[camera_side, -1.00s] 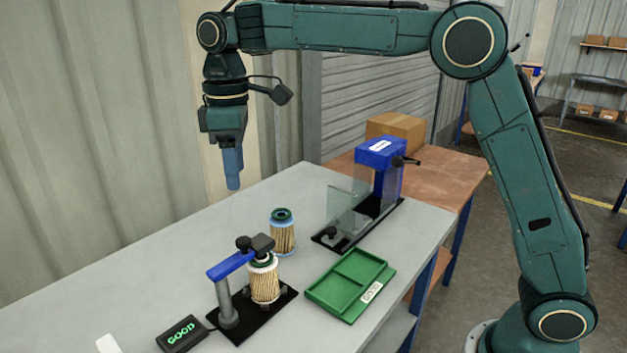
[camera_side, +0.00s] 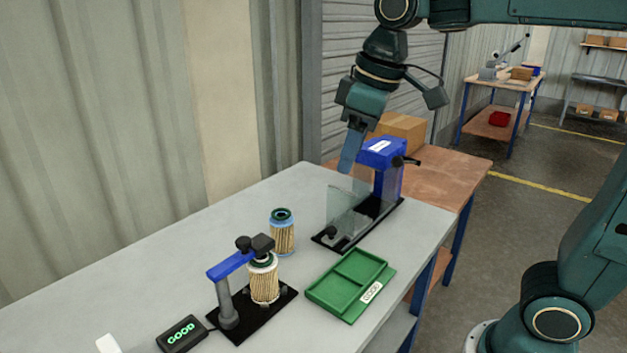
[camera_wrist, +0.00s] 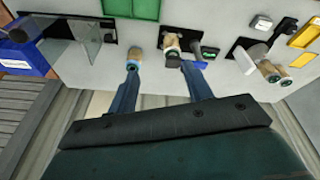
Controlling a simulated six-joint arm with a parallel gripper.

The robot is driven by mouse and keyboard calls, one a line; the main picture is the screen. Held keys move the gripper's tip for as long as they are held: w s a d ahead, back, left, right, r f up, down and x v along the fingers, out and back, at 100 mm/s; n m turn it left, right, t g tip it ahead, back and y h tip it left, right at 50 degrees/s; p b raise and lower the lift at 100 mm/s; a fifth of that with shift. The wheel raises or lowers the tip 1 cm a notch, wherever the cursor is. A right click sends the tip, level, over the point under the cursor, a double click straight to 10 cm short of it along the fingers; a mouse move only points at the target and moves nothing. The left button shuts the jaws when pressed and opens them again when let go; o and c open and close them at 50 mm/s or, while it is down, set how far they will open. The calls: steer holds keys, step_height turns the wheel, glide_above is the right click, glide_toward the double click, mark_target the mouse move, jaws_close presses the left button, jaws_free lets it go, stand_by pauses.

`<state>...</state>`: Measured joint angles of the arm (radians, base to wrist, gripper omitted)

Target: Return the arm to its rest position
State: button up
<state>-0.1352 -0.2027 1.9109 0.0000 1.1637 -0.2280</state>
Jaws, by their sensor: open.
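My gripper (camera_side: 348,165) is open and empty, raised above the far part of the bench, in front of the blue-topped device in the side view. Its two fingers (camera_wrist: 162,90) stand apart in the wrist view with nothing held. One filter cartridge (camera_side: 284,238) stands upright alone on the bench; it also shows in the wrist view (camera_wrist: 136,55). Another cartridge (camera_side: 264,284) stands upright on a black-based fixture (camera_side: 252,318), under its blue arm (camera_side: 231,265). A small display (camera_side: 181,335) shows green lettering that looks like GOOD.
An empty green tray (camera_side: 330,287) lies at the bench's near edge. A blue-topped device (camera_side: 381,152) with a clear panel (camera_side: 346,212) stands at the back right, close to my gripper. A cardboard box (camera_side: 400,130) is behind it. The wrist view also shows yellow-edged trays (camera_wrist: 303,36).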

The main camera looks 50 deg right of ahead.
steer(key=s+d+f+m+t, duration=0.1)
steer(key=s+d+f+m, duration=0.1)
steer(key=s, duration=0.5)
steer(key=s+d+f+m+t, duration=0.1)
steer(key=s+d+f+m, duration=0.1)
steer(key=s+f, duration=0.3)
steer(key=shift+s+d+f+t, duration=0.2)
steer(key=shift+s+t, duration=0.1)
steer(key=shift+s, duration=0.7)
